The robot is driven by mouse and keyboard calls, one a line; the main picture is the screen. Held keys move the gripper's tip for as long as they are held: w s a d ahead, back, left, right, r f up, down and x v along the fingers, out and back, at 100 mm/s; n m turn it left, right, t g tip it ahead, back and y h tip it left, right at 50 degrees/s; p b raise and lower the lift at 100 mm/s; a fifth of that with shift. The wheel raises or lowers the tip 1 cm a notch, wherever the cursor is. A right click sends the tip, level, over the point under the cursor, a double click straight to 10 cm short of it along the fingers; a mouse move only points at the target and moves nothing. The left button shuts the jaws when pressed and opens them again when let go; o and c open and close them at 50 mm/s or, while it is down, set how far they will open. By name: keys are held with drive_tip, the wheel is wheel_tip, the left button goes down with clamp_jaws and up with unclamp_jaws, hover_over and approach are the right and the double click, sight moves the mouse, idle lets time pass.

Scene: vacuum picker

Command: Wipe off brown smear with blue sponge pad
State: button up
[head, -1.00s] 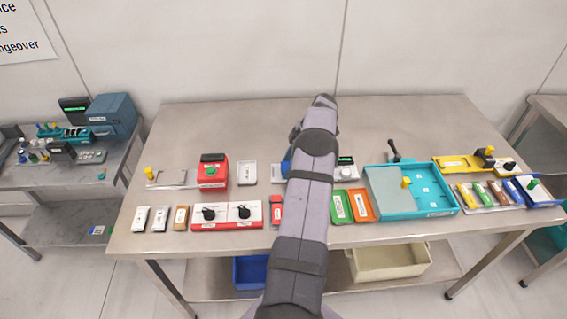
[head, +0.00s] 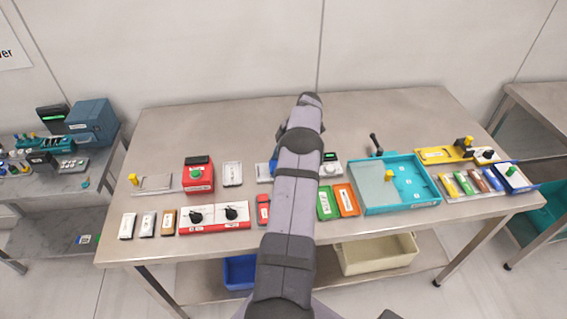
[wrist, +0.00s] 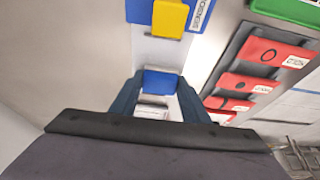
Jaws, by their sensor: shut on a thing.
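My gripper (wrist: 160,78) shows in the wrist view as two dark blue fingers. It is shut on a small blue block, which looks like the blue sponge pad (wrist: 160,84). A pale, labelled surface shows between the fingers below it.
A yellow part (wrist: 171,17) on a blue and white piece lies ahead of the fingers. Red labelled tiles (wrist: 262,52) lie right. The steel table (head: 390,115) holds a red button box (head: 198,176), a knob panel (head: 228,222) and a teal tray (head: 400,206). Its back strip is clear.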

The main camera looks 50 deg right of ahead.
sight(263, 173)
drive_tip(key=shift+w+a+f, duration=0.1)
drive_tip(key=shift+w+a, duration=1.05)
drive_tip(key=shift+a, duration=0.05)
wheel_tip(263, 173, up, 8)
drive_tip(key=p, duration=0.3)
drive_tip(key=w+a+r+m+t+h, duration=0.1)
drive_tip(key=w+a+m, duration=0.25)
drive_tip(key=a, duration=0.65)
drive_tip(key=w+a+r+m+h, duration=0.15)
drive_tip(key=w+a, duration=0.35)
drive_tip(key=a, duration=0.5)
drive_tip(key=s+a+r+m, duration=0.1)
drive_tip(key=s+a+m, duration=0.1)
drive_tip(key=a, duration=0.8)
drive_tip(key=s+a+r+m, duration=0.1)
drive_tip(key=s+a+m, duration=0.1)
drive_tip(key=a, duration=0.9)
drive_tip(key=shift+s+a+h, duration=0.3)
drive_tip(key=shift+s+h, duration=0.05)
drive_tip(key=shift+s, duration=0.5)
